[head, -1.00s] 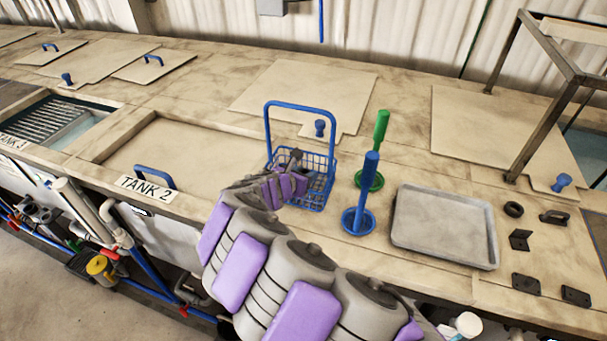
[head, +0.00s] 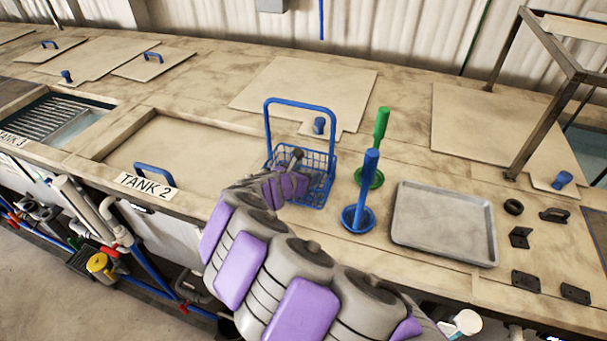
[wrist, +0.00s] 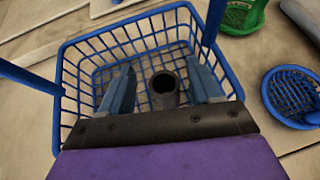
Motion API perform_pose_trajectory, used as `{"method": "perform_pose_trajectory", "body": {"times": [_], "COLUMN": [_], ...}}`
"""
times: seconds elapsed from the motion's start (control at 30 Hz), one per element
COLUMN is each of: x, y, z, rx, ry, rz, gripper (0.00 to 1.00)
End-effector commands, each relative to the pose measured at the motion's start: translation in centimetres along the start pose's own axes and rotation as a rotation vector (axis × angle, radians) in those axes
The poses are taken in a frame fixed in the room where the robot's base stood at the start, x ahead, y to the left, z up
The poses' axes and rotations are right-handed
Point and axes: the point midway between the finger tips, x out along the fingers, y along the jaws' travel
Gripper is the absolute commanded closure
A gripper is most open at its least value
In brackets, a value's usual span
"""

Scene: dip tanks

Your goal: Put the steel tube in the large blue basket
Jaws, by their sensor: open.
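The large blue basket (head: 318,190) is a wire basket with a tall handle, standing on the bench right of Tank 2. In the wrist view its mesh wall (wrist: 72,92) surrounds the steel tube (wrist: 163,98). The tube is dark grey and hollow, with its open end facing the camera. It is inside the basket outline, but its lower end is hidden. My gripper (wrist: 161,70) is open over the basket, with one finger on each side of the tube and visible gaps between. In the head view my arm hides the basket's left front part.
A small blue round basket (head: 357,216) and a green one (head: 370,179), each with an upright handle, stand right of the large basket. A grey tray (head: 443,225) lies further right, beside several small dark parts. Tank 2 (head: 180,155) is to the left.

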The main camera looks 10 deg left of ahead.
Motion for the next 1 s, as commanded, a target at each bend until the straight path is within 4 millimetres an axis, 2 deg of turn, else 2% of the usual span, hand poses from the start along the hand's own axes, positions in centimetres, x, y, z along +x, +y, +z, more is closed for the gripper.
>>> {"method": "perform_pose_trajectory", "body": {"times": [0.17, 0.7, 0.8, 1.0], "x": [-1.4, -10.6, -11.6, -12.4], "y": [0.1, 0.1, 0.1, 0.0], "z": [1.0, 1.0, 1.0, 1.0], "rx": [-0.003, 0.0, 0.0, 0.0], "ry": [-0.001, -0.001, 0.0, 0.001], "rz": [0.001, 0.004, 0.004, 0.001], "gripper": [0.37, 0.37, 0.37, 0.37]}}
